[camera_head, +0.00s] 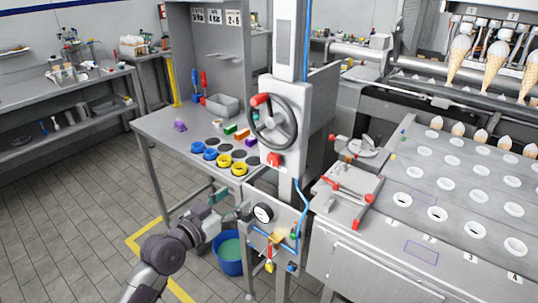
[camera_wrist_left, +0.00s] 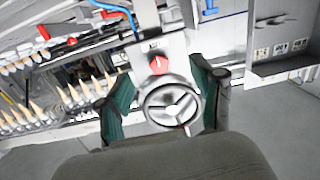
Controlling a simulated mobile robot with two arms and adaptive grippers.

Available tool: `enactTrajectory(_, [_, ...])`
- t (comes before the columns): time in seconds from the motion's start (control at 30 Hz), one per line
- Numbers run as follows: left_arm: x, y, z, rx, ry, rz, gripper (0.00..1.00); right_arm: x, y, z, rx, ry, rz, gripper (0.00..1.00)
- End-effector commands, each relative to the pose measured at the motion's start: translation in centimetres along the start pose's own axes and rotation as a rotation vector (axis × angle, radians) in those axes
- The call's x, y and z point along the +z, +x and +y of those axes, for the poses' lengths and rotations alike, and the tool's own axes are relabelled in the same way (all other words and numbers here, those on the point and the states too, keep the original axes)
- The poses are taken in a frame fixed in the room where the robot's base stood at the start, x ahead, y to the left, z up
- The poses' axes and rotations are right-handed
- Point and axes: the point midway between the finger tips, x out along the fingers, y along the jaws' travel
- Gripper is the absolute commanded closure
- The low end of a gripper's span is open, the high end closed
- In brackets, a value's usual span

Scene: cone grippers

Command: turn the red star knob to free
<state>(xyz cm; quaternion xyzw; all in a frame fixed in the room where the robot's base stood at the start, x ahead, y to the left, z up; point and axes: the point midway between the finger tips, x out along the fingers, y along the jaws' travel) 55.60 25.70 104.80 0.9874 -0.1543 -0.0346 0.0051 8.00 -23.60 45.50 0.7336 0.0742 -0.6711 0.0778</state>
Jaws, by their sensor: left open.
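The red star knob (camera_head: 274,159) sits on the front of a light column box, just below a dark handwheel (camera_head: 272,122) with a red grip. In the left wrist view, which is turned over, the red knob (camera_wrist_left: 158,64) shows a pale mark and lies above the handwheel (camera_wrist_left: 173,104). My left gripper (camera_head: 232,204) is low and left of the column, below the knob and apart from it. Its teal fingers (camera_wrist_left: 161,68) are spread and empty, with the knob and wheel seen beyond them. The knob's setting is too small to read. My right gripper is out of view.
A round gauge (camera_head: 263,212) and small valves sit low on the column near my left gripper. A grey table (camera_head: 170,127) with blue and yellow rings stands behind left. A blue bucket (camera_head: 229,266) is on the floor. A red-handled clamp (camera_head: 349,185) stands right.

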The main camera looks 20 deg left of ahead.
Motion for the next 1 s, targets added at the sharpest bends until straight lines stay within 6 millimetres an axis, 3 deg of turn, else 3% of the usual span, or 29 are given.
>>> enactTrajectory(0.03, [-2.1, -0.3, 0.5, 0.017, 0.013, 0.031, 0.33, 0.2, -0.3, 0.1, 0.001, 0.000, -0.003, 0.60])
enactTrajectory(0.07, [-3.0, -0.4, 0.8, 0.025, 0.018, 0.045, 0.33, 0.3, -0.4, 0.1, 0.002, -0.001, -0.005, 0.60])
enactTrajectory(0.2, [-4.6, -0.1, 1.2, 0.039, 0.024, 0.072, 0.33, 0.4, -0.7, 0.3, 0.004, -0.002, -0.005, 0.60])
enactTrajectory(0.37, [-5.0, 2.3, 1.3, 0.039, 0.022, 0.073, 0.33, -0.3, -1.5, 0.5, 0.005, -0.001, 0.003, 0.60])
enactTrajectory(0.7, [-5.3, 9.5, 1.6, 0.038, 0.022, 0.071, 0.33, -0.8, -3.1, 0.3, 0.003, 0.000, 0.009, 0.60])
enactTrajectory(1.0, [-5.3, 12.8, 1.7, 0.038, 0.025, 0.070, 0.33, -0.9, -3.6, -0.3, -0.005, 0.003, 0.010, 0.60])
